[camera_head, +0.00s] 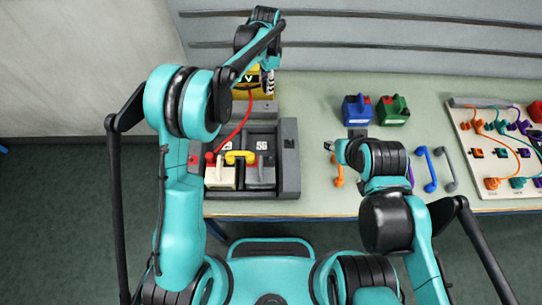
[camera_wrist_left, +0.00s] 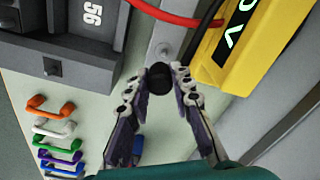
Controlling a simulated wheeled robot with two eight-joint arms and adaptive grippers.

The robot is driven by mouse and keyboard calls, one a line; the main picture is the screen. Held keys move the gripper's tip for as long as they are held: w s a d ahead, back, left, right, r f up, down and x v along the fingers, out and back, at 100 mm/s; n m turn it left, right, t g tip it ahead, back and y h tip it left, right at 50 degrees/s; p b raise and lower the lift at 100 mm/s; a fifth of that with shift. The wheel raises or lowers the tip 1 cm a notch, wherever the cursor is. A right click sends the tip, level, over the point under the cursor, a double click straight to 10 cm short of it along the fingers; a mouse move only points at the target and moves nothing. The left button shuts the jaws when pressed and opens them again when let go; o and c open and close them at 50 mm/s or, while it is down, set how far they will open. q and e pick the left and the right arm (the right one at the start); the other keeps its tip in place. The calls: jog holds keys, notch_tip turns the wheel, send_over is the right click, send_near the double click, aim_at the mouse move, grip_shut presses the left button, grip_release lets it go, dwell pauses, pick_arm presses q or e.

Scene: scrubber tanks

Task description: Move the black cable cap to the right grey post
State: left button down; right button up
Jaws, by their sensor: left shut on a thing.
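The black cable cap (camera_wrist_left: 159,79) is between the fingers of my left gripper (camera_wrist_left: 160,77) in the left wrist view. In the head view my left gripper (camera_head: 268,78) is at the right side of the yellow unit (camera_head: 242,82), and the cap is not clear. The grey posts are not clearly visible. My right gripper (camera_head: 333,148) is over the table; its jaw state is unclear.
A dark grey dock (camera_head: 289,160) holds a cream module and a grey module marked 56 (camera_head: 261,170), with a yellow handle (camera_head: 240,157). A red cable (camera_head: 240,128) runs to it. Blue (camera_head: 357,111) and green (camera_head: 393,111) boxes, coloured handles and a plug board (camera_head: 480,150) stand right.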

aim_at(267, 103)
pick_arm(q)
jog(key=shift+w, duration=0.45)
jog(key=shift+f+b, duration=2.35)
jog(key=shift+f, duration=1.2)
jog(key=shift+s+f, duration=0.1)
jog(key=shift+f+b, duration=0.75)
jog(key=shift+f, duration=0.2)
jog(key=c, duration=0.8)
grip_release()
jog(key=shift+o, duration=0.2)
